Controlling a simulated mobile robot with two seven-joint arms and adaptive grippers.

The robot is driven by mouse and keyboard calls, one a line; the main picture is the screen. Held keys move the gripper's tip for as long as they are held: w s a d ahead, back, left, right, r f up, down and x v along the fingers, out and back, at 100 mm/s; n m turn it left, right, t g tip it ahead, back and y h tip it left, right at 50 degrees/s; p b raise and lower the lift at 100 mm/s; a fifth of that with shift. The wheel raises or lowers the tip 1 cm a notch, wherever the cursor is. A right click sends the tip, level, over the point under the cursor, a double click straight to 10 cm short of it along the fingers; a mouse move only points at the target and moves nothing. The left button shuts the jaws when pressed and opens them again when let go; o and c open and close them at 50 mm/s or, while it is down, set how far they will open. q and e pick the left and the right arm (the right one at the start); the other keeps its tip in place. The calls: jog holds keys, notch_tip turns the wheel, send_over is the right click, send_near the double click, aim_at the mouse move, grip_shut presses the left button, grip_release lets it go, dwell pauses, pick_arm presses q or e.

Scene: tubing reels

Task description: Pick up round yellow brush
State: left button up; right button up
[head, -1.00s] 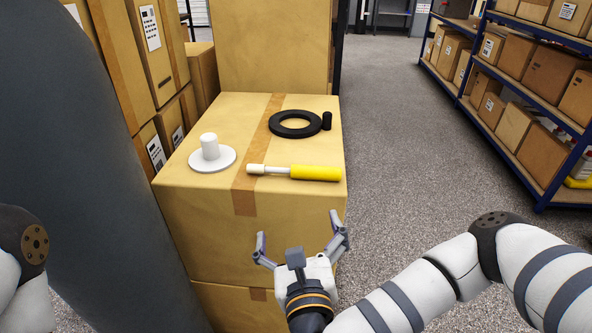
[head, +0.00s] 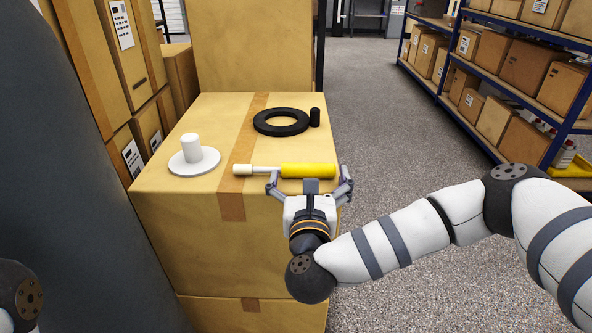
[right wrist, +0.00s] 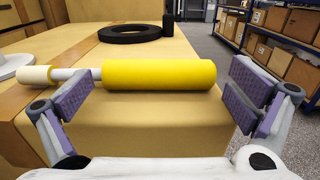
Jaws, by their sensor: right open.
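The round yellow brush (head: 307,170) lies on its side on top of a cardboard box (head: 215,110). Its yellow roller points right, and its thin shaft ends in a white tip at the left. My right gripper (head: 311,182) is open at the near edge of the box top, just in front of the brush. In the right wrist view the yellow roller (right wrist: 158,74) lies across the gap between the padded fingers (right wrist: 160,100), which hold nothing. My left gripper is not in view; only part of my left arm shows at the lower left.
A white disc with a post (head: 193,158) stands at the left. Taller boxes (head: 250,45) rise behind. A shelf rack (head: 510,75) stands at the right beyond open floor.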

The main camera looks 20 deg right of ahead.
jog(key=shift+w+d, duration=0.1)
jog(key=shift+w, duration=0.3)
jog(key=c, duration=0.9)
jog(key=shift+r, duration=0.1)
jog(key=shift+r, duration=0.35)
notch_tip(320, 180, up, 3)
jog(key=shift+s+r, duration=0.1)
jog(key=shift+s, duration=0.05)
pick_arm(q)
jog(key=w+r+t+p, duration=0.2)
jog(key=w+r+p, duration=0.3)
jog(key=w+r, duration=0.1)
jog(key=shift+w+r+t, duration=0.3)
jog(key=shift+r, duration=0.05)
pick_arm(e)
jog(key=shift+s+d+r, duration=0.55)
jog(key=shift+s+r, duration=0.95)
jog(key=shift+s, duration=0.75)
jog(key=shift+s+d+r, duration=0.55)
jog(key=shift+s+r, duration=0.9)
jog(key=shift+s, duration=0.75)
jog(key=shift+s+d+r, duration=0.55)
jog(key=shift+s+r, duration=0.95)
jog(key=shift+s, duration=0.75)
